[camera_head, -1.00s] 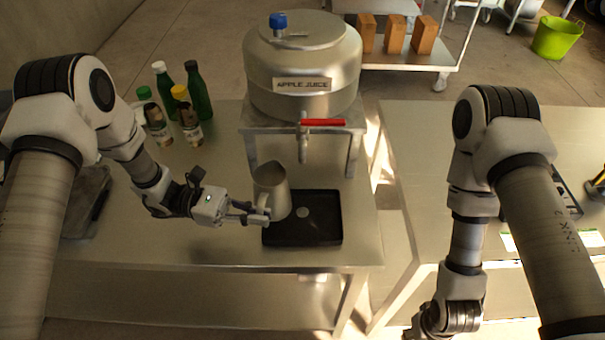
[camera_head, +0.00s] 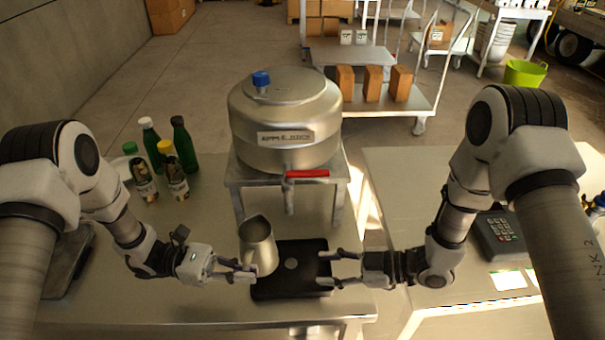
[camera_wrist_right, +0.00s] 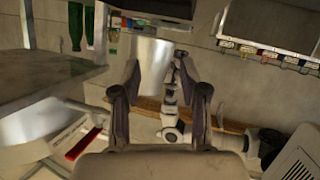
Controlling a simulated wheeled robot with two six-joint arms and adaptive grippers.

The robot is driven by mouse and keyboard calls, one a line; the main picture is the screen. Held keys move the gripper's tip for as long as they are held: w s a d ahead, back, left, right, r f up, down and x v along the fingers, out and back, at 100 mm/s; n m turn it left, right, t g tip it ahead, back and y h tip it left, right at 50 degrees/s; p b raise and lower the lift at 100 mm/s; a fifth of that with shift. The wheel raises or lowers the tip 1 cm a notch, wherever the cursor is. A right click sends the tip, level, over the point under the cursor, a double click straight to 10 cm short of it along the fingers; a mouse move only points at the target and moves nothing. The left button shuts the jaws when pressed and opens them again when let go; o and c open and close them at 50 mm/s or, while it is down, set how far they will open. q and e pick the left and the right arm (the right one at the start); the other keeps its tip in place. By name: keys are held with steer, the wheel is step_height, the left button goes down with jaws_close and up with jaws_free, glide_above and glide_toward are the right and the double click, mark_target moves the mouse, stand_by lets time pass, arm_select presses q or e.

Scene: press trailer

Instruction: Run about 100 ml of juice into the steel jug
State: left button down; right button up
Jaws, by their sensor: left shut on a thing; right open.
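The steel jug (camera_head: 259,250) is upright at the left part of the black drip tray (camera_head: 290,290). My left gripper (camera_head: 247,272) is shut on the jug at its lower left side. The tank labelled apple juice (camera_head: 285,120) stands on a steel stand behind. Its tap (camera_head: 289,198) has a red lever (camera_head: 307,173) pointing right. The jug is in front and left of the spout; no stream shows. My right gripper (camera_head: 328,270) is open and empty at the tray's right edge. The red lever also shows in the right wrist view (camera_wrist_right: 83,145). The jug's inside cannot be read.
Several bottles (camera_head: 165,160) stand on the table, left of the tank. A keypad device (camera_head: 498,238) is on the right table, behind my right arm. A cart with cartons (camera_head: 373,83) stands behind.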

steer(key=w+d+r+g+y, duration=0.1)
steer(key=w+d+r+y, duration=0.25)
steer(key=w+r, duration=0.6)
steer(key=g, duration=0.3)
glide_toward(286, 174)
steer(key=shift+n+y, duration=0.3)
steer(key=shift+y, duration=0.15)
steer(key=a, duration=0.4)
steer(key=a+f, duration=0.1)
steer(key=a, duration=0.1)
steer(key=shift+w+a+f, duration=0.1)
steer(key=shift+w+a, duration=0.1)
steer(key=shift+a, duration=0.05)
steer(key=shift+d, duration=0.1)
jaws_close()
